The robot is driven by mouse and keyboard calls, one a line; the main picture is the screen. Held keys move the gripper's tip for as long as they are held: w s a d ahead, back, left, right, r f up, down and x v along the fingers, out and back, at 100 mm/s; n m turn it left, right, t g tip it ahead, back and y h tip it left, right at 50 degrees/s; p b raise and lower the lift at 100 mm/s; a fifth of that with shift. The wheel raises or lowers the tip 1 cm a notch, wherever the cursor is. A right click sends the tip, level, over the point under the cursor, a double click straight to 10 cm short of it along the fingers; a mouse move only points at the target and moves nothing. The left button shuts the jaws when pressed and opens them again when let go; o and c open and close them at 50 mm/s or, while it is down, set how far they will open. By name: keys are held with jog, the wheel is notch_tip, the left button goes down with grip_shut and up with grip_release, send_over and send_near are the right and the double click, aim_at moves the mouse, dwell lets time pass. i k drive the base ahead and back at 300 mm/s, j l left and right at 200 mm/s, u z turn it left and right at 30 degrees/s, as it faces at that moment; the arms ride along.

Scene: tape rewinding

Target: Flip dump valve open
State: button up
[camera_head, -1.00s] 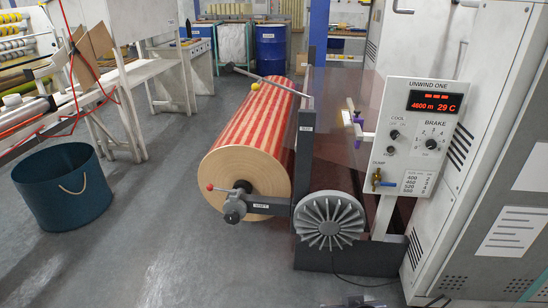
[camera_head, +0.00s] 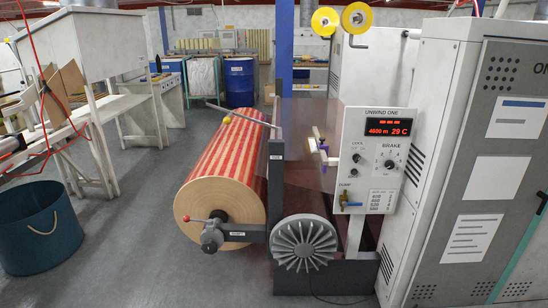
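The dump valve (camera_head: 350,204) is a small brass fitting with a blue handle. It sits at the lower left corner of the white UNWIND ONE panel (camera_head: 350,115), just under the DUMP label (camera_head: 345,185). The handle is too small to tell if the valve is open or closed. The panel also has a red-lit display (camera_head: 388,128) reading 4600 m and 29 C, a COOL switch (camera_head: 356,158) and a BRAKE knob (camera_head: 390,164). My gripper is not in view.
A large red-striped roll (camera_head: 222,180) and a grey finned disc (camera_head: 304,243) stand left of the panel. Grey cabinets (camera_head: 490,130) stand close on its right. A dark blue bin (camera_head: 40,228) is at far left. Floor (camera_head: 150,270) in front left is clear.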

aim_at(345, 204)
jog(key=i, duration=0.55)
jog(key=i+j+z, duration=0.1)
jog(key=i, duration=0.45)
